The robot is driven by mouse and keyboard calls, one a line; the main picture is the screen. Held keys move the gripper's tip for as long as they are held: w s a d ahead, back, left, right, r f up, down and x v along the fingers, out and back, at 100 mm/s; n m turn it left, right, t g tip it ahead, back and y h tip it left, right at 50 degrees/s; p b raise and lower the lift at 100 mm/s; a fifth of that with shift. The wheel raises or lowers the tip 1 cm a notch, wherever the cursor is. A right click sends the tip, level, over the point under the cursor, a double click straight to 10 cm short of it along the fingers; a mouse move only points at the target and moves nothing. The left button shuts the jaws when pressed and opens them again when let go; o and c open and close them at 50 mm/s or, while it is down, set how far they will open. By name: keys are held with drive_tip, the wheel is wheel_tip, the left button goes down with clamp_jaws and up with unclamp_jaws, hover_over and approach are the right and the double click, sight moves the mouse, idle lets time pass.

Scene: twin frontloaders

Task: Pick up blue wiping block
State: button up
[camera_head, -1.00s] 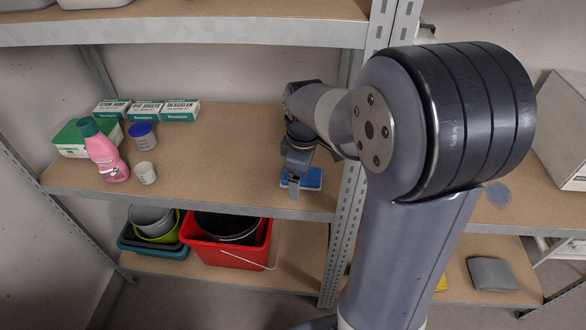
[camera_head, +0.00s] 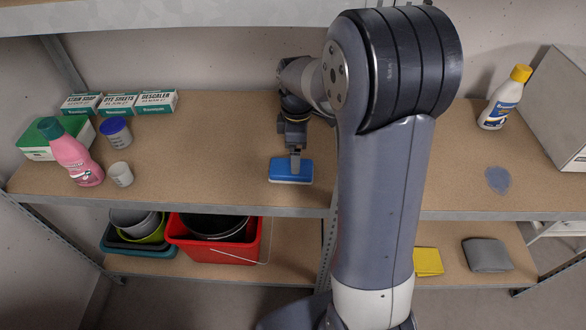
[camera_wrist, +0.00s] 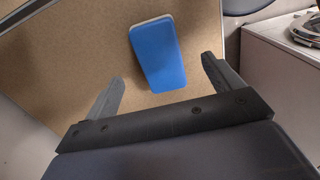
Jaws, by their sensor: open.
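The blue wiping block (camera_head: 291,170) lies flat on the middle shelf near its front edge, blue side up with a pale layer under it. It also shows in the wrist view (camera_wrist: 158,55), beyond the fingertips and roughly between their lines. My gripper (camera_head: 295,155) is above the shelf by the block's far side in the head view. In the wrist view my gripper (camera_wrist: 163,75) has its two fingers wide apart with nothing between them. The block appears clear of both fingers there. In the head view the fingers are seen nearly edge-on and overlap the block's far edge.
The shelf (camera_head: 215,150) is clear left of the block. A pink bottle (camera_head: 76,160), a white cup (camera_head: 121,174), a blue-lidded jar (camera_head: 116,133) and boxes (camera_head: 120,103) stand further left. A yellow-capped bottle (camera_head: 503,100) stands right. A red bucket (camera_head: 215,240) is below.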

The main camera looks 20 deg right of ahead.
wheel_tip(320, 180, down, 7)
drive_tip(key=shift+w+f, duration=0.1)
drive_tip(key=shift+f, duration=0.05)
idle(0.4)
drive_tip(key=shift+c, duration=0.5)
drive_tip(key=c, duration=1)
wheel_tip(320, 180, up, 10)
drive_tip(key=shift+r, duration=0.1)
